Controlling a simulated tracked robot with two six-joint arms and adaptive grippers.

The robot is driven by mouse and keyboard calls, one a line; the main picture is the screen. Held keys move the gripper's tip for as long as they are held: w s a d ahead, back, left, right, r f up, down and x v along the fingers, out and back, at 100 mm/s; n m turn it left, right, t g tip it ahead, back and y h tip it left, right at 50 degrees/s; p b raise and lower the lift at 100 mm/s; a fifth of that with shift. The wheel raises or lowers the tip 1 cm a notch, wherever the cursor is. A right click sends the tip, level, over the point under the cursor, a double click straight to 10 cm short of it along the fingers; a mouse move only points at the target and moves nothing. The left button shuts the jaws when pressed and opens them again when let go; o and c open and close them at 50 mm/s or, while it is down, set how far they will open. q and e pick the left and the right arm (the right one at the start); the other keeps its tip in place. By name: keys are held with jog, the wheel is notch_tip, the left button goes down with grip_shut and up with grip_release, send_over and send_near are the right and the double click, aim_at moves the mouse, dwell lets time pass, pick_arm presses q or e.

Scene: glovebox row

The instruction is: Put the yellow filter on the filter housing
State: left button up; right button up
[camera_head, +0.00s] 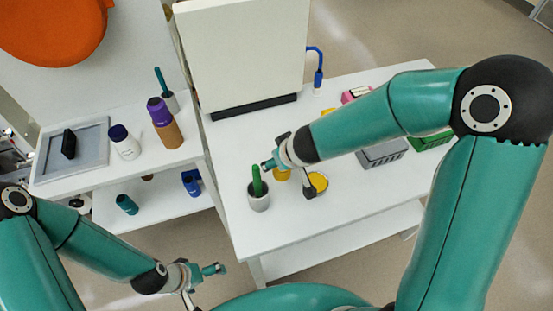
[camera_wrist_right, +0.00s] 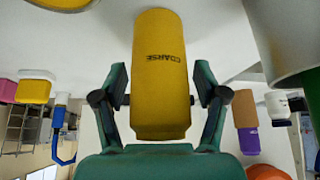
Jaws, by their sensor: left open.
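The yellow filter (camera_wrist_right: 160,75) is a cylinder marked COARSE in the right wrist view. It stands between the two fingers of my right gripper (camera_wrist_right: 160,92). A narrow gap shows on either side of it, so this gripper looks open around it. In the head view, the filter (camera_head: 282,175) shows only partly, below my right gripper (camera_head: 274,160). A yellow round piece (camera_head: 320,182) with a dark block beside it lies nearby; I cannot tell whether it is the filter housing. My left gripper (camera_head: 204,275) is open and empty, low in front of the tables.
Grey (camera_head: 382,154) and green (camera_head: 430,141) trays are farther right. A large white panel (camera_head: 240,55) stands behind. The left table holds bottles and a grey tray (camera_head: 92,160).

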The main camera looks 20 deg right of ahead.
pick_arm(q)
jog(key=shift+r, duration=0.1)
pick_arm(e)
jog(key=shift+r, duration=0.1)
jog(key=shift+r, duration=0.15)
jog(key=shift+o, duration=0.7)
jog(key=p+v, duration=0.5)
jog(key=v, duration=0.6)
jog(key=shift+s+r, duration=0.2)
jog(key=shift+r, duration=0.05)
jog(key=w+d+f+n+t+y+b, duration=0.1)
jog(key=d+f+n+t+y+b, duration=0.1)
jog(key=d+f+n+y, duration=0.3)
jog(key=s+d+r+n+t+y+b, duration=0.2)
jog(key=s+d+r+y, duration=0.15)
jog(key=s+d, duration=0.3)
jog(key=shift+y, duration=0.35)
jog(key=x, duration=0.5)
jog(key=p+x, duration=0.1)
jog(key=x, duration=0.5)
jog(key=p+x, duration=0.1)
jog(key=x, duration=0.5)
jog(key=shift+s+a+f, duration=0.1)
jog(key=shift+s+a, duration=0.25)
jog(key=shift+s, duration=0.05)
pick_arm(q)
jog(key=r, duration=0.1)
jog(key=s+r, duration=0.1)
jog(key=r, duration=0.1)
jog(key=shift+s, duration=0.15)
